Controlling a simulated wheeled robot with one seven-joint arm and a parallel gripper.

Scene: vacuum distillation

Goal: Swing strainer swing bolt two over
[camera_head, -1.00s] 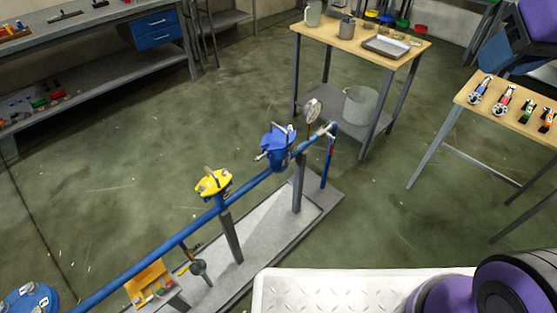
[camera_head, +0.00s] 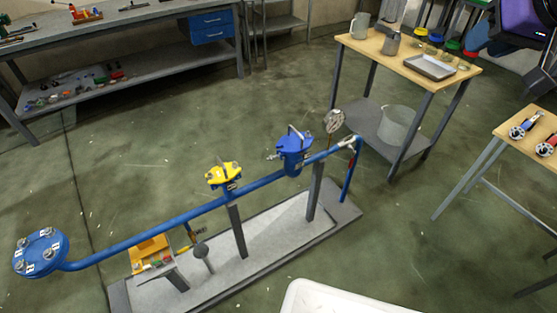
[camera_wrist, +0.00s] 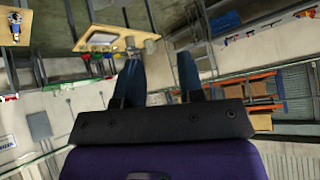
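A blue strainer-like body (camera_head: 295,154) with a lid and small metal bolt parts stands on the blue pipe in the head view. The parts are too small to tell one swing bolt from another or how each lies. A yellow-topped fitting (camera_head: 223,176) sits further left on the same pipe. A round blue flange (camera_head: 40,252) with several bolts is at the pipe's left end. My gripper (camera_wrist: 160,72) shows in the wrist view with its two fingers apart and nothing between them. It is away from the pipe, which I cannot make out in the wrist view.
The pipe stands on posts over a grey base (camera_head: 215,262) with an orange bin (camera_head: 150,252). A wooden table (camera_head: 408,62) with jugs and a tray is behind right; another table (camera_head: 540,130) is at right. A workbench (camera_head: 120,30) is back left. The floor between is clear.

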